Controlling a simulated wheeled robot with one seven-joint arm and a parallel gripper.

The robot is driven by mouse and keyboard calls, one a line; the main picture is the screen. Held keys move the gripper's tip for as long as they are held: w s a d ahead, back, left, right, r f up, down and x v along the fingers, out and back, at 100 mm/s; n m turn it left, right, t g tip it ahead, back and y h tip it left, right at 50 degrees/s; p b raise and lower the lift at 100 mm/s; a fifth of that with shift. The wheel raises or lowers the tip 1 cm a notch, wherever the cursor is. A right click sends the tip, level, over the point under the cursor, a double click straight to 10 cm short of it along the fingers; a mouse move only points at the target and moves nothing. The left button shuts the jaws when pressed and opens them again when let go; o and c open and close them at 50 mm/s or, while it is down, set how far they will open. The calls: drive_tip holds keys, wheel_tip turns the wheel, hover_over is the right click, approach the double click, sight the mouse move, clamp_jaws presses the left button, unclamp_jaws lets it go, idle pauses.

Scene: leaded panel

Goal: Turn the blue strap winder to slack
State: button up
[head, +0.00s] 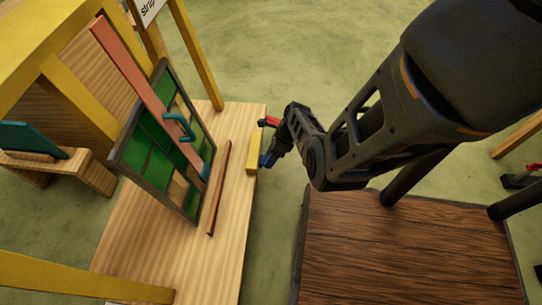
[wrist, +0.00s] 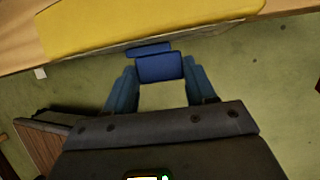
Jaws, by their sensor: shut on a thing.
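The blue strap winder (wrist: 160,67) shows in the wrist view as a dark blue block in front of the yellow block's edge. My gripper (wrist: 160,82) has one teal-blue finger on each side of it and is shut on it. In the head view my gripper (head: 267,152) is at the right edge of the bench, beside the yellow block (head: 254,155). A bit of blue (head: 266,159) shows there; the rest of the winder is hidden by my gripper. How far the winder is turned cannot be told.
A leaded panel with green glass (head: 150,145) leans on the wooden bench (head: 232,225), with a salmon bar (head: 140,80) across it and a teal handle (head: 180,128). A brown rod (head: 219,188) lies beside it. A small red piece (head: 268,122) is near my gripper. Green floor lies beyond.

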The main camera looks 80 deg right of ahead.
drive_tip(key=shift+a+r+h+p, duration=0.15)
drive_tip(key=shift+h+p, duration=0.15)
drive_tip(key=shift+p, duration=0.15)
drive_tip(key=shift+a+h+p, duration=0.15)
drive_tip(key=shift+h+p, duration=0.35)
drive_tip(key=shift+p, duration=0.25)
drive_tip(key=shift+s+a+n+h+p, duration=0.1)
drive_tip(key=shift+a+n+h+p, duration=0.15)
drive_tip(key=shift+h+p, duration=0.45)
drive_tip(key=h, duration=0.1)
drive_tip(key=h+p, duration=0.1)
drive_tip(key=h, duration=0.1)
drive_tip(key=shift+a+f+n, duration=0.2)
drive_tip(key=shift+n, duration=0.15)
drive_tip(key=shift+a+f+t+h, duration=0.15)
drive_tip(key=shift+t+h, duration=0.15)
drive_tip(key=shift+h, duration=0.7)
drive_tip(key=shift+n, duration=0.3)
drive_tip(key=o, duration=1)
drive_tip(key=shift+o, duration=0.2)
